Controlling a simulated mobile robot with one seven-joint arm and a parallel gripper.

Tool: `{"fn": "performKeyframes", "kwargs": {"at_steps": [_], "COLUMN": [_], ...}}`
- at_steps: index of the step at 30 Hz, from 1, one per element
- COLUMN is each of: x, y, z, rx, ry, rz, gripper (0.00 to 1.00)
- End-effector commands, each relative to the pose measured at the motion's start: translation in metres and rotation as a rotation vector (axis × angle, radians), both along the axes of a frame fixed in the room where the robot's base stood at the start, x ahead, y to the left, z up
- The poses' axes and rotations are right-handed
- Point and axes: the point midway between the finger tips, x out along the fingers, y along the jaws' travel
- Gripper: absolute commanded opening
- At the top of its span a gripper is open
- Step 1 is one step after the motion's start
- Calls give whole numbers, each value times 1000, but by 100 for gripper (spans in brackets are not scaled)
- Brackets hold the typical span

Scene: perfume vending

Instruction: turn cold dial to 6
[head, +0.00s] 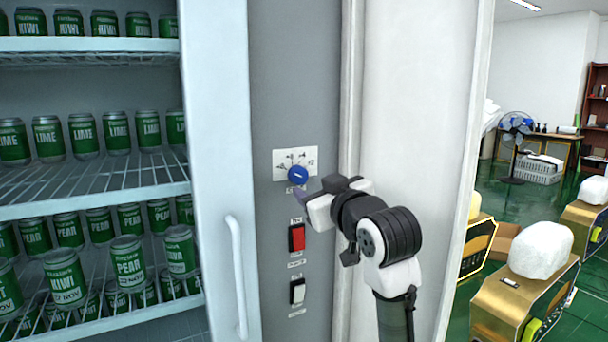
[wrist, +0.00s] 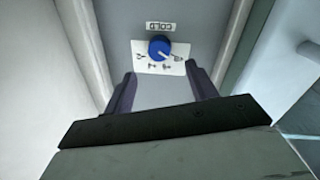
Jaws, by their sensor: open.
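The cold dial (head: 298,174) is a round blue knob with a white pointer mark, on a white scale plate (head: 281,157) on the grey panel. In the wrist view the dial (wrist: 159,47) is ahead, below a small COLD label (wrist: 160,26) in that picture. Its white mark points toward the lower right there; the scale numbers are too small to read surely. My gripper (head: 306,196) is just below and right of the dial in the head view. In the wrist view my gripper (wrist: 163,84) has its two dark fingers apart, with nothing between the tips.
A red switch (head: 297,238) and a white switch (head: 298,292) sit below the dial. Left is a glass-door fridge of green cans with a vertical door handle (head: 238,275). A white wall or panel (head: 408,120) stands to the right of the grey panel.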

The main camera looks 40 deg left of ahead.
Motion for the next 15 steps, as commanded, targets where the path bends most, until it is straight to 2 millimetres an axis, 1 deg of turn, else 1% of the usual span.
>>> {"fn": "performKeyframes", "kwargs": {"at_steps": [1,6,9,15], "x": [6,21,27,34], "y": [11,39,51,62], "z": [2,2,2,0], "rx": [-1,-2,-1,0], "ry": [3,2,1,-1], "rz": [0,0,1,-2], "gripper": [57,57,57,57]}}
